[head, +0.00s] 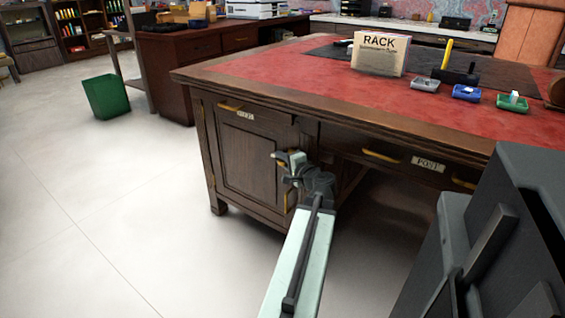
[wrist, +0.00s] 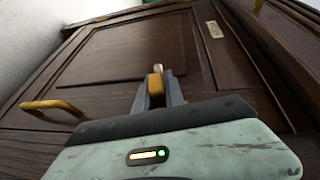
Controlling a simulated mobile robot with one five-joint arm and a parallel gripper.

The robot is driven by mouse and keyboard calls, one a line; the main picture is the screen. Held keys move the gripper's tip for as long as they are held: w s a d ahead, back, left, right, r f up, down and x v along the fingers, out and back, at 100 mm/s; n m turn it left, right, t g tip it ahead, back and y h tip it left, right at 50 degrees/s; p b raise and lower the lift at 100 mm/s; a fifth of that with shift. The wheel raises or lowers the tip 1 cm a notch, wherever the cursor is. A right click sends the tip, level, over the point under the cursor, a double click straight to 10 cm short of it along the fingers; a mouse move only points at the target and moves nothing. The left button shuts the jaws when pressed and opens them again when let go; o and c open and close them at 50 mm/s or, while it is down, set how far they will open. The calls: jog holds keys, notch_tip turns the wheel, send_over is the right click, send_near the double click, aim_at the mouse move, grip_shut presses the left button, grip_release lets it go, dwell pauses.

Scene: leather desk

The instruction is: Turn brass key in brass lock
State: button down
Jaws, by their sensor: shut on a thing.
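My gripper (head: 287,163) is at the right side of the dark wooden cabinet door (head: 248,160) on the leather desk. In the wrist view its two fingers (wrist: 157,92) point at the door and are shut on the brass key (wrist: 155,83). The key's yellow bow shows between the fingertips. A small metallic round piece, seemingly the brass lock (wrist: 156,69), shows just beyond the key against the door. The fingers hide the key's shaft, so I cannot tell how deep it sits. In the head view my gripper hides key and lock.
The door's brass handle (wrist: 50,106) is close by in the wrist view. The red leather desktop (head: 290,72) overhangs above, with a RACK sign (head: 380,54) and small trays on it. A green bin (head: 106,97) stands at left. The floor (head: 90,210) before the door is clear.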

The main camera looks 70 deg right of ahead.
jog(key=shift+m+t+h+b, duration=0.3)
jog(key=shift+t+h+b, duration=0.25)
jog(key=shift+b, duration=0.75)
jog(key=shift+r, duration=0.2)
jog(key=c, duration=1.3)
grip_release()
jog(key=shift+c, duration=0.2)
